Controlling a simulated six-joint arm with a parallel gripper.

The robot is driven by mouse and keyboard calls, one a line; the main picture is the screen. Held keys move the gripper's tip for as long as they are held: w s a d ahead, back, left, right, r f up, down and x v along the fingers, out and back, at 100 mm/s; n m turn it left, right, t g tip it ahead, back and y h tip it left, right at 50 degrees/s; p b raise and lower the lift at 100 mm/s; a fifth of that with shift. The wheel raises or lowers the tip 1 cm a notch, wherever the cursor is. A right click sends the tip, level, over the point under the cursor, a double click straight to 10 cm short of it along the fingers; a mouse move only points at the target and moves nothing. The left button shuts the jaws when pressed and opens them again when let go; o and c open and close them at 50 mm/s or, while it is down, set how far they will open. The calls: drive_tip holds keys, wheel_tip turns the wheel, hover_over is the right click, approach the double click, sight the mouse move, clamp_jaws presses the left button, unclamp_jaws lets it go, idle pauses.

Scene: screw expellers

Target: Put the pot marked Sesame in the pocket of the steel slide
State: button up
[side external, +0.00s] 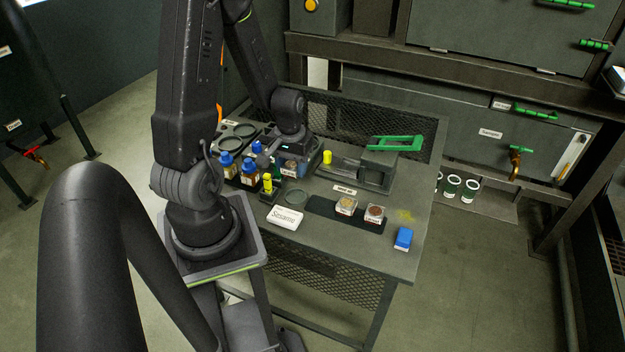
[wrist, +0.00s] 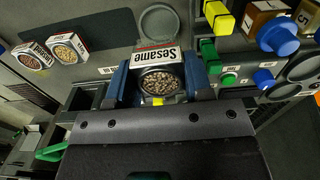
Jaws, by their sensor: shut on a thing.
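In the side view my gripper (side external: 292,166) holds the pot over the back left of the table, partly hidden by the arm. A grey steel slide (side external: 343,165) seems to lie to the right of my gripper, running to a dark box (side external: 377,172) with a green handle. I cannot make out its pocket clearly.
A white Sesame card (side external: 285,218) lies at the table's front. Two other pots (side external: 346,206) (side external: 375,214) stand on a dark mat. Blue-capped bottles (side external: 250,168) and a yellow-topped item (side external: 267,183) stand left of my gripper.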

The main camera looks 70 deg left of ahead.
wheel_tip(320, 180, up, 2)
drive_tip(key=s+a, duration=0.2)
drive_tip(key=s, duration=0.1)
drive_tip(key=m, duration=1.8)
hover_over(348, 168)
wheel_tip(348, 168, down, 2)
drive_tip(key=shift+w+a+f, duration=0.1)
drive_tip(key=shift+w+f, duration=0.05)
drive_tip(key=shift+f, duration=0.95)
drive_tip(key=shift+w+f, duration=0.1)
drive_tip(key=shift+f, duration=0.95)
drive_tip(key=shift+f, duration=0.85)
drive_tip(key=shift+s+f, duration=0.15)
drive_tip(key=shift+f, duration=0.25)
drive_tip(key=o, duration=1.5)
drive_tip(key=shift+r, duration=4.65)
